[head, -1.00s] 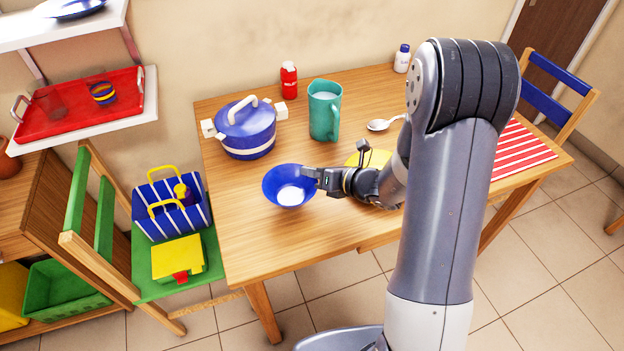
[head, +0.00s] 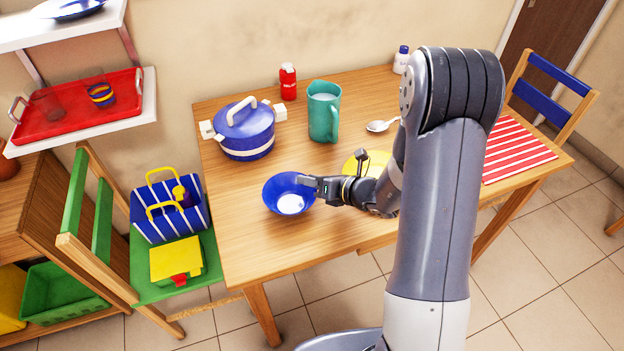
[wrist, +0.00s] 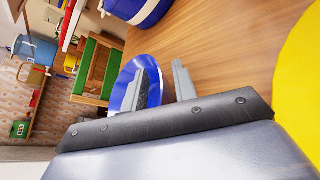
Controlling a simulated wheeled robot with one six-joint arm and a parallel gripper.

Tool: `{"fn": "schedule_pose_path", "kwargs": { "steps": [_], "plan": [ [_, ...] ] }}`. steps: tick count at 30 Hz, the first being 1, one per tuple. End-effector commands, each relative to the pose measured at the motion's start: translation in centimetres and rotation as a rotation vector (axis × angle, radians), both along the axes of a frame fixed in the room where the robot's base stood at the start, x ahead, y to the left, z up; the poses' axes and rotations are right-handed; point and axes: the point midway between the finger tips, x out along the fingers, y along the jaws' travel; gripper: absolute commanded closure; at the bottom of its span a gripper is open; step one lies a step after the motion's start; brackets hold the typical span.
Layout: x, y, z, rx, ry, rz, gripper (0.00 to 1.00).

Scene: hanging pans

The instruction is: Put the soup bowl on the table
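The blue soup bowl (head: 273,196) with a white bottom is upright at the front left of the wooden table, and appears to rest on it. My gripper (head: 308,184) is at the bowl's right rim. In the wrist view, the bowl (wrist: 126,82) shows behind and around the left finger. The two fingers of my gripper (wrist: 164,82) stand apart, with bare wood visible between the bowl's edge and the right finger. The table (head: 245,240) also holds other ware. Contact between fingers and rim is hard to make out.
A blue pot (head: 246,140), teal jug (head: 322,115), red bottle (head: 288,83) and spoon (head: 378,127) stand or lie farther back. A yellow plate (head: 375,160) lies right of the bowl, partly behind my arm. The table's front left is clear.

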Motion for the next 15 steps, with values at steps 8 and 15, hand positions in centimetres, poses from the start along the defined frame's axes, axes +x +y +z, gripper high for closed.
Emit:
{"fn": "schedule_pose_path", "kwargs": {
  "steps": [8,15],
  "plan": [
    [-0.2,-0.4,0.6,0.0,-0.001,-0.003,0.73],
    [-3.1,-3.8,2.2,-0.001,-0.001,-0.006,0.73]
  ]
}}
